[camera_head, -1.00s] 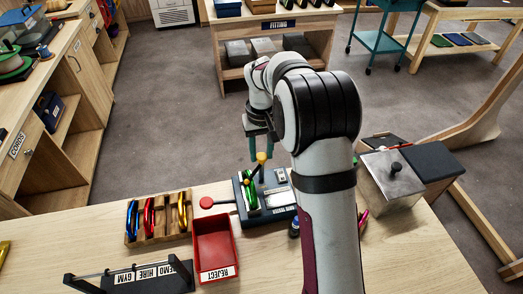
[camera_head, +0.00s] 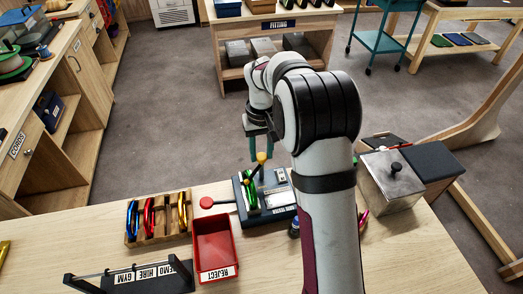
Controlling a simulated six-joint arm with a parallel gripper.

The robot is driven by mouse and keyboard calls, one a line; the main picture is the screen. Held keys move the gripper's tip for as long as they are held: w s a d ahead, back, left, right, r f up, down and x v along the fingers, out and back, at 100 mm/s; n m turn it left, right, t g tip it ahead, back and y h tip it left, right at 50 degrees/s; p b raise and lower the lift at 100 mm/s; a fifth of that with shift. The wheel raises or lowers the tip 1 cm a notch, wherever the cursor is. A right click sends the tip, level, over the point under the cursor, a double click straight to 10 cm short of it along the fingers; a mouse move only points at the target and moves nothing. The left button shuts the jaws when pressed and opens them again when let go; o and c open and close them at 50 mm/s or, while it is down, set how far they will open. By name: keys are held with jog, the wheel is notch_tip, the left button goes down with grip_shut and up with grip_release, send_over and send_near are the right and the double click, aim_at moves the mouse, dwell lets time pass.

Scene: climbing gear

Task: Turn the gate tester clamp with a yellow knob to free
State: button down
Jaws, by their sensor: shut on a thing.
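The gate tester (camera_head: 280,208) is a dark block with a label on its front, standing on the bench. Its clamp lever carries a yellow knob (camera_head: 261,157) and leans up and to the right. A green carabiner (camera_head: 249,194) sits in the tester, left of the lever. My gripper (camera_head: 260,148) reaches down over the tester from behind, with its teal fingers at the yellow knob. The fingers are shut on the knob, though their tips are small here. A red round knob (camera_head: 207,203) on a rod sticks out of the tester's left side.
A wooden rack (camera_head: 158,218) holds several coloured carabiners on the left. A lidded metal box (camera_head: 391,178) is to the right, beyond my arm. A labelled stand (camera_head: 135,277) is at the front left.

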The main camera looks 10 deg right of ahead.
jog(key=shift+m, duration=0.3)
jog(key=m, duration=0.3)
jog(key=shift+m, duration=0.3)
jog(key=m, duration=0.4)
jog(key=shift+m, duration=0.3)
jog(key=m, duration=0.4)
jog(key=shift+m, duration=2.5)
jog(key=c, duration=0.5)
grip_release()
